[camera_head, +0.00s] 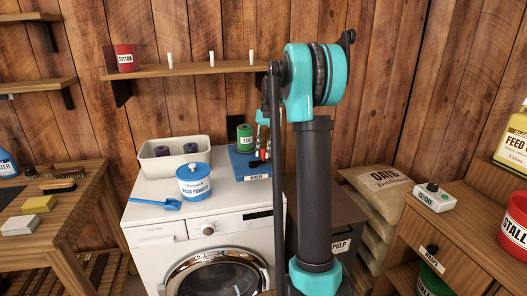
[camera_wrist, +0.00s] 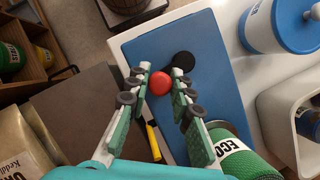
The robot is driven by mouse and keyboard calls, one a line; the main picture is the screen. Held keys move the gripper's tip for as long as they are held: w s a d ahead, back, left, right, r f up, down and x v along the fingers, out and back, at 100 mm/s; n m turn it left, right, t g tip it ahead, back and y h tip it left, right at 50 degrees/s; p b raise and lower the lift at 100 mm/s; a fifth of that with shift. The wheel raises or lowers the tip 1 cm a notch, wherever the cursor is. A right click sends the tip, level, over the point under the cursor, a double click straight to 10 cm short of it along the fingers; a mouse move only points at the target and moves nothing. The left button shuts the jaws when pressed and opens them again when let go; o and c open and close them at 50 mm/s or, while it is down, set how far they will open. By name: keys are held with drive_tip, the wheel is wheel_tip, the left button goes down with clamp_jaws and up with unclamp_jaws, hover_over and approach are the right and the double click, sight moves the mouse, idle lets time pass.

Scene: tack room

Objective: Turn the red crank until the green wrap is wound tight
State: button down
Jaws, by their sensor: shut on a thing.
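The blue winder base (camera_head: 246,168) stands at the back right of the white washing machine, and its flat blue top (camera_wrist: 150,48) fills the middle of the wrist view. The red crank knob (camera_wrist: 158,83) sits between the fingertips of my gripper (camera_wrist: 160,78), which is shut on it. In the head view my gripper (camera_head: 264,150) is low over the winder, mostly hidden by my arm. A green roll labelled ECO (camera_head: 244,139) stands at the winder's back; it also shows in the wrist view (camera_wrist: 232,148). How tightly it is wound cannot be told.
A blue wash powder tub (camera_head: 194,187), a blue scoop (camera_head: 154,202) and a white bin (camera_head: 158,168) with dark rolls share the washer top. Feed sacks (camera_head: 375,190) stand to the right. A wall shelf (camera_head: 190,69) hangs behind.

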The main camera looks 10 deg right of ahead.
drive_tip(key=c, duration=1.3)
unclamp_jaws()
drive_tip(key=v, duration=1.2)
